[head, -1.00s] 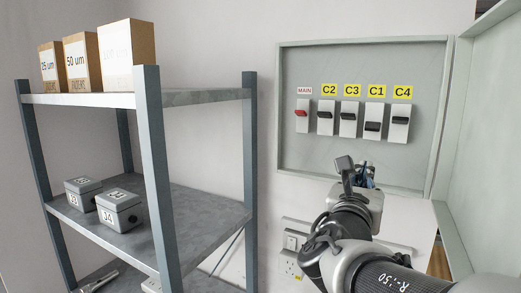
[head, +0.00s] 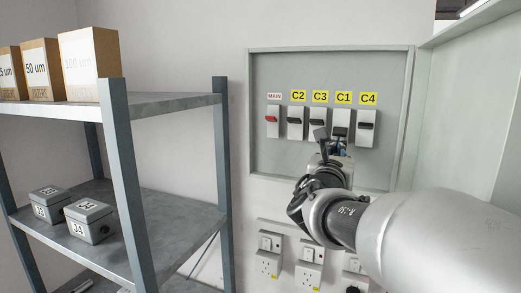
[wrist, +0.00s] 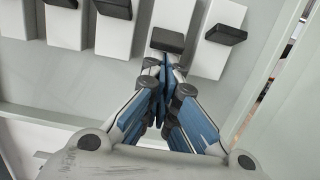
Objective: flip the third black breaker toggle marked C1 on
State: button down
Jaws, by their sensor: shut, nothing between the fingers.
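The C1 breaker is white with a black toggle and sits under the yellow C1 label (head: 344,97). In the wrist view, the C1 toggle (wrist: 168,40) sits lower on its body than the toggles beside it. My gripper (wrist: 163,66) is shut and empty, with its blue-sided fingertips just below the C1 toggle and in front of the lower part of that breaker. I cannot tell whether they touch it. In the head view my gripper (head: 337,147) partly covers the C1 breaker.
The C4 breaker (head: 366,128) is close on the right; C3 (head: 318,123), C2 (head: 295,123) and red-toggled MAIN (head: 272,119) are on the left. The open panel door (head: 460,110) stands at the right. A metal shelf (head: 165,103) with boxes fills the left. Wall sockets (head: 268,262) are below.

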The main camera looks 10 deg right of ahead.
dwell(0.3)
jog(key=shift+d+r+p, duration=0.1)
jog(key=shift+r+p, duration=0.1)
jog(key=shift+p, duration=0.6)
jog(key=shift+s+g+p, duration=0.15)
jog(key=shift+g+p, duration=0.15)
jog(key=shift+p, duration=0.1)
jog(key=shift+y+p, duration=0.3)
jog(key=shift+p, duration=0.05)
jog(key=shift+s+a+r+g+p, duration=0.1)
jog(key=shift+a+r+g+p, duration=0.15)
jog(key=shift+p, duration=0.35)
